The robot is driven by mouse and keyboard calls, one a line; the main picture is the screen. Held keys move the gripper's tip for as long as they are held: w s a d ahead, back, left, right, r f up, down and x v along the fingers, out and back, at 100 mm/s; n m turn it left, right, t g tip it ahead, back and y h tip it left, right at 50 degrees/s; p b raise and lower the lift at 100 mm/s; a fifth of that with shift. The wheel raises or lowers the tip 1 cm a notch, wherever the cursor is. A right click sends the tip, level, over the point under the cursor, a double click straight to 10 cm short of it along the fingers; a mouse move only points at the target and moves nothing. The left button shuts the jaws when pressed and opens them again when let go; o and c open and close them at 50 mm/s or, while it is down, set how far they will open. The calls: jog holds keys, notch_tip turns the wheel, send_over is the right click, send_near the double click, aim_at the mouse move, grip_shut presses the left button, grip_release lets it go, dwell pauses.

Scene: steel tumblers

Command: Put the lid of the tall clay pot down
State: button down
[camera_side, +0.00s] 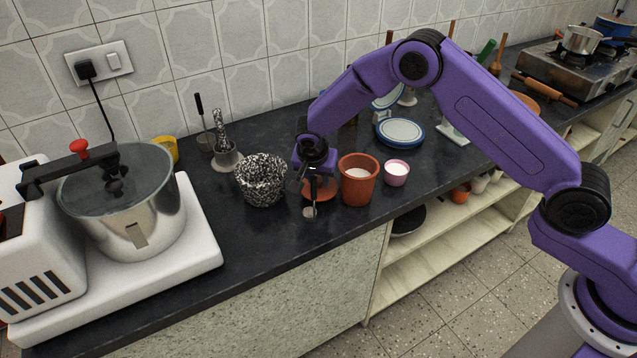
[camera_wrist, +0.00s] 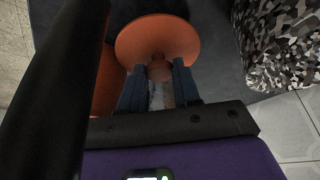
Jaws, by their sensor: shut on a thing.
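The tall clay pot (camera_side: 358,183) is terracotta orange and stands on the dark counter, open at the top with something white inside. Its round orange lid (camera_side: 322,190) is beside the pot, just left of it, low over the counter. I cannot tell whether the lid touches the counter. In the wrist view the lid (camera_wrist: 150,32) shows as a disc, with its knob between my fingers. My gripper (camera_side: 312,182) is shut on that knob. In the wrist view my gripper (camera_wrist: 160,80) has two dark blue fingers. An orange surface at the left there is partly hidden by the lid.
A black-and-white speckled pot (camera_side: 262,182) stands close on the left; it also fills the upper right of the wrist view (camera_wrist: 285,45). A small pink cup (camera_side: 397,173) stands right of the clay pot. The counter's front edge is near. A mixer (camera_side: 125,215) stands far left.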

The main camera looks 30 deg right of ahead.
notch_tip(320, 180, up, 13)
jog(key=s+d+f, duration=0.1)
jog(key=s+d, duration=0.2)
jog(key=d, duration=0.7)
jog(key=s+d+f, duration=0.2)
jog(key=s+d, duration=0.1)
jog(key=d, duration=0.7)
jog(key=w+f, duration=0.3)
jog(key=w, duration=0.1)
jog(key=w+f, duration=0.3)
jog(key=w, duration=0.2)
jog(key=w+f, duration=0.3)
jog(key=w, duration=0.1)
jog(key=shift+w+f, duration=0.15)
jog(key=shift+w, duration=0.2)
jog(key=shift+w+f, duration=0.2)
jog(key=shift+f, duration=1.5)
jog(key=shift+f, duration=0.2)
